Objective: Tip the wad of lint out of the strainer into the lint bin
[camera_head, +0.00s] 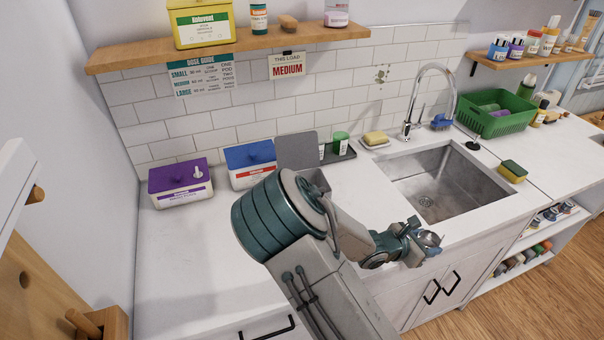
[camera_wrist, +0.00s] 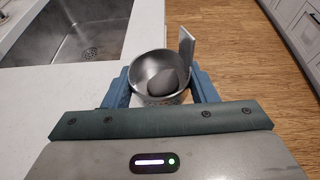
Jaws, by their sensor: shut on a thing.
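My gripper (camera_wrist: 162,88) is shut on the strainer (camera_wrist: 148,68), a small round metal cup with a flat upright tab at its right in the wrist view. A dark grey rounded wad of lint (camera_wrist: 168,83) sits inside the cup. In the head view my gripper (camera_head: 421,243) holds the strainer (camera_head: 429,238) by the counter's front edge, in front of the sink. No lint bin label is readable. A grey box with a raised grey lid (camera_head: 297,150) stands at the back of the counter, partly hidden by my arm; I cannot tell whether it is the lint bin.
The sink (camera_head: 440,185) lies behind my gripper. A purple-lidded box (camera_head: 180,182) and a blue-lidded box (camera_head: 250,163) stand at the back left. A soap dish (camera_head: 375,143), sponge (camera_head: 513,171) and green basket (camera_head: 497,113) surround the sink. The left front counter is clear.

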